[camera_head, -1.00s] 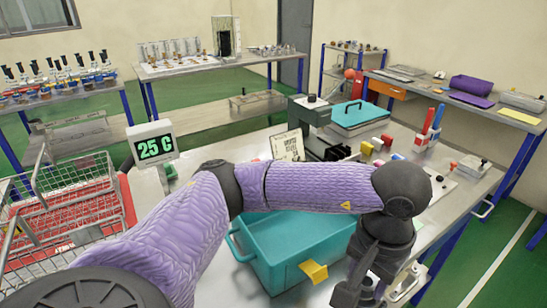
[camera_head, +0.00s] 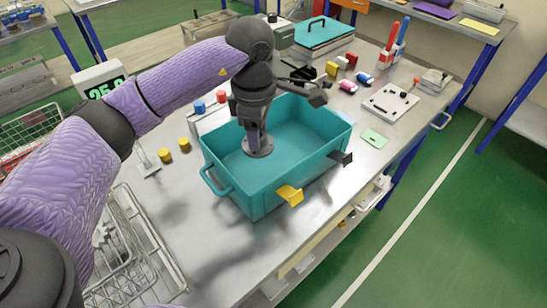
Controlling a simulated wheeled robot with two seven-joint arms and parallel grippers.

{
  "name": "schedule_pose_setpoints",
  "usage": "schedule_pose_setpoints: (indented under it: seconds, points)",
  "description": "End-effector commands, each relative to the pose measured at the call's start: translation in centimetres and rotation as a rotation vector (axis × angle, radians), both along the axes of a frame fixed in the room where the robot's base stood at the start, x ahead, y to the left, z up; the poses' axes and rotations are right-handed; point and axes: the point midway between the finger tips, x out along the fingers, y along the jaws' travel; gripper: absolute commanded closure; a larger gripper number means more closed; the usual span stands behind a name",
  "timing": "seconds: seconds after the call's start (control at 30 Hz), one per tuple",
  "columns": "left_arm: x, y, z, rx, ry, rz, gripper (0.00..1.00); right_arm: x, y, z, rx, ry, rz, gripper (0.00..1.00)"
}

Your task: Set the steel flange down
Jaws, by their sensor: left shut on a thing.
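The steel flange (camera_head: 258,149) is a round grey disc at the lower end of my left gripper (camera_head: 254,138). My left gripper points down into the open teal bin (camera_head: 230,184) and is shut on the flange. The flange is inside the bin, nearer its left half. I cannot tell whether it touches the bin floor. The fingers are partly hidden by the wrist and small in the picture. My right gripper is not in view.
A wire basket (camera_head: 130,255) stands at the lower left.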

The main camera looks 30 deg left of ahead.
Motion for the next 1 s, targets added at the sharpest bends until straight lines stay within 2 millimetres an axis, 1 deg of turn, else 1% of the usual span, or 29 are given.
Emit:
schedule_pose_setpoints:
  seconds: [0.03,0.1,0.2,0.3,0.33,0.37,0.43,0.5,0.6,0.77,0.87,0.9,1.0]
  points:
    - [0.3,0.6,-0.3,-0.005,0.003,0.133,1.00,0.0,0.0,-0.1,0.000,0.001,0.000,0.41]
    - [0.7,1.6,-1.1,-0.009,0.008,0.340,1.00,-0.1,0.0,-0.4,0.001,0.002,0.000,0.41]
    - [1.1,2.8,-2.7,-0.012,0.015,0.610,1.00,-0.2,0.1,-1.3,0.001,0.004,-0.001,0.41]
    - [1.4,3.8,-4.2,-0.011,0.020,0.809,1.00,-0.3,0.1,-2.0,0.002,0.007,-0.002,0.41]
    - [1.4,4.0,-4.5,-0.011,0.021,0.852,1.00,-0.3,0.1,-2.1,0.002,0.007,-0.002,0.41]
    - [1.4,4.1,-4.8,-0.011,0.022,0.883,1.00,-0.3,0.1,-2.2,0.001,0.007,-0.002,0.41]
    - [1.4,4.3,-6.3,-0.010,0.025,0.928,1.00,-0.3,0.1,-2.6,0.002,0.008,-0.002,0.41]
    - [1.4,4.3,-8.2,-0.009,0.027,0.938,1.00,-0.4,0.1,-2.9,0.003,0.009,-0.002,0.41]
    - [1.4,4.3,-10.2,-0.010,0.025,0.936,1.00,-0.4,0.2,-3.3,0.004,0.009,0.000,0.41]
    - [1.4,4.3,-12.5,-0.010,0.024,0.933,1.00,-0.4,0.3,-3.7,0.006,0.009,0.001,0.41]
    - [1.4,4.3,-14.5,-0.010,0.025,0.934,1.00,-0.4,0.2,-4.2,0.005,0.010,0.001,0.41]
    - [1.4,4.3,-14.9,-0.011,0.024,0.933,1.00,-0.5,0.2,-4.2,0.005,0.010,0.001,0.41]
    - [1.5,4.3,-14.8,-0.011,0.020,0.931,1.00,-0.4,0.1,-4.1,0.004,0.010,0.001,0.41]
